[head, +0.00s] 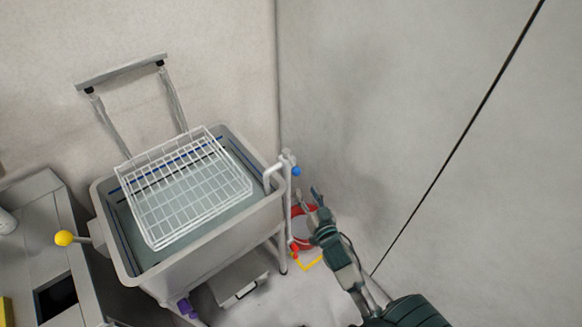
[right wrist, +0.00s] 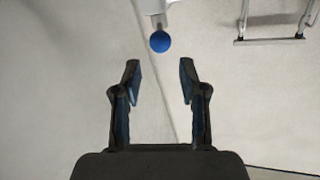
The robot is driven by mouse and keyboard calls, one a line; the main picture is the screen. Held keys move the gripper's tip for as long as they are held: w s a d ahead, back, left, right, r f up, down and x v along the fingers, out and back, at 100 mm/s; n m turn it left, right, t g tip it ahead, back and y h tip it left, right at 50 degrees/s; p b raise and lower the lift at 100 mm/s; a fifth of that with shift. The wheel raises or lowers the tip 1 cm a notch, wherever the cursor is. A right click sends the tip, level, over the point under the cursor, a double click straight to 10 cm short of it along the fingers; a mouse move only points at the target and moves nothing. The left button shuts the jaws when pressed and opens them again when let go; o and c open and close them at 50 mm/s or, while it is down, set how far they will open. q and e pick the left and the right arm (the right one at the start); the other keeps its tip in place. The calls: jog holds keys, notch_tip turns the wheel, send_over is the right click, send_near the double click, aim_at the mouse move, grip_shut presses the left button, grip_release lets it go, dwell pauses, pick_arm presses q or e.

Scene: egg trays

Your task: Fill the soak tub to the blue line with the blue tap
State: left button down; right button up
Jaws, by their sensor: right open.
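The soak tub (head: 210,236) is a grey basin on a stand, left of centre in the head view. Blue line marks (head: 170,165) show on its inner wall, and a wire basket (head: 150,208) hangs over it. The tap (head: 275,177) stands at the tub's right corner with a blue knob (head: 296,171). In the right wrist view the blue knob (right wrist: 160,41) is ahead of the fingertips, midway between them. My right gripper (head: 314,194) is open and empty, just right of and below the knob, apart from it. My left gripper is not in view.
A yellow ball-ended lever (head: 64,238) sticks out left of the tub. A grey counter (head: 35,205) stands far left. Walls close in behind and right.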

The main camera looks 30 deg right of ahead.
aim_at(297, 174)
jog(key=w, duration=0.4)
jog(key=w+d, duration=0.1)
jog(key=w, duration=0.7)
jog(key=shift+d, duration=0.2)
grip_shut()
